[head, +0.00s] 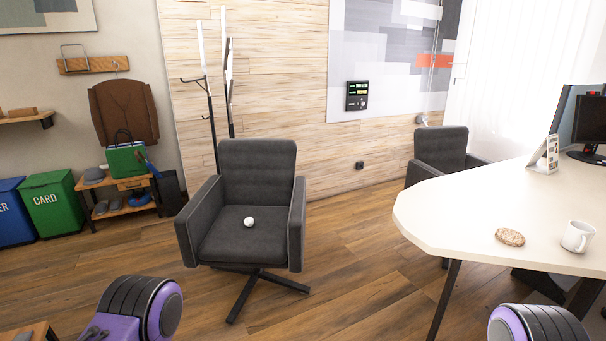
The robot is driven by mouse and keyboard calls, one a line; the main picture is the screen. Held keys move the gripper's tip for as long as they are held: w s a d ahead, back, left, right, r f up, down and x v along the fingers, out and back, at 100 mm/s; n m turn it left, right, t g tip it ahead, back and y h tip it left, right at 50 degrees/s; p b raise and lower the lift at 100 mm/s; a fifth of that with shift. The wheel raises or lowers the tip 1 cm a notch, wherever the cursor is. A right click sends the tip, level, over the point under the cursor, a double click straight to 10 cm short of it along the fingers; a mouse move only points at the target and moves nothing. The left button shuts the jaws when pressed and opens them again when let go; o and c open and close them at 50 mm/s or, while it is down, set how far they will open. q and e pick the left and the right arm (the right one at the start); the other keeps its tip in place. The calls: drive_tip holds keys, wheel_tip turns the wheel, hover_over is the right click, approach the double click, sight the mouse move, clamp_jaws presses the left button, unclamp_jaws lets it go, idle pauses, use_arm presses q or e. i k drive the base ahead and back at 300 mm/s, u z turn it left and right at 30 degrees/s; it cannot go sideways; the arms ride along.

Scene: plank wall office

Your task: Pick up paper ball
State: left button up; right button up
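A small white paper ball (249,222) lies on the seat of a dark grey office armchair (257,161). The chair stands in the middle of the view, facing me, with an armrest on each side of the ball. Parts of my two arms show at the bottom left and bottom right edges. Neither gripper is in the view, and nothing is seen touching the ball.
A white desk (450,215) on the right holds a mug (577,236) and a cookie-like round item (510,237). A second chair (441,149) stands behind it. Bins (53,204) and a low shelf (117,184) are at left. Wood floor (330,285) before the chair is clear.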

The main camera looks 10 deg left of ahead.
sight(249, 222)
drive_tip(key=u, duration=0.3)
drive_tip(key=i, duration=2.5)
drive_tip(key=u, duration=0.25)
drive_tip(key=i, duration=0.8)
